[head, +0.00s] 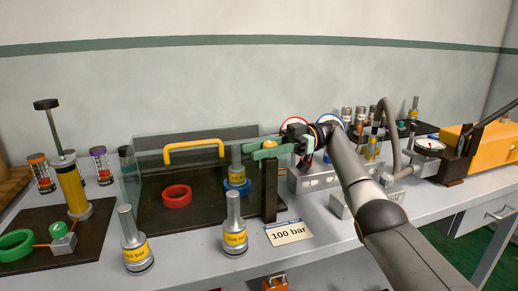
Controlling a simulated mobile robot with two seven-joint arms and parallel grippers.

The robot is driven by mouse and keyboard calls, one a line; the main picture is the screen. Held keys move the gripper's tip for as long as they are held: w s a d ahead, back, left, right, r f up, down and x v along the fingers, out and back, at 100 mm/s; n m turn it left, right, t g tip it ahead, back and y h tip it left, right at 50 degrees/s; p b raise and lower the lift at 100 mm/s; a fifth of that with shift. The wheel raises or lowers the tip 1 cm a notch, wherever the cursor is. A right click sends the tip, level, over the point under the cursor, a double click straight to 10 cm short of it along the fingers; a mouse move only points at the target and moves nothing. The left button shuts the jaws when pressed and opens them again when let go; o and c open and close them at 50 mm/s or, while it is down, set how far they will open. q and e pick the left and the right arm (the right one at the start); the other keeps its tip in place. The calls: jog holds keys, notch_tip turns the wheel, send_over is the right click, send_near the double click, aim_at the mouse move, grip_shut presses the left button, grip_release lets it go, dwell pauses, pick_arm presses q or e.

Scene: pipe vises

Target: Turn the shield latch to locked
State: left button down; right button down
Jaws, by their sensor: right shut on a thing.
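The clear shield (150,165) with a yellow handle (193,149) stands over a dark mat at the middle of the bench. A dark post (270,190) stands at its right front end. My right gripper (268,150) reaches in from the right with its green fingers at the top of this post. It is shut on the shield latch (270,142), whose yellow part shows just above the fingers. The fingers hide most of the latch, so I cannot tell its exact angle. My left gripper is not in view.
Inside the shield are a red ring (177,196) and a weight on a blue ring (238,187). A yellow pump (72,190) stands left. Gauges and an orange machine (485,148) are right.

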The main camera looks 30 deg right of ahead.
dwell(0.7)
jog(key=c, duration=0.5)
grip_release()
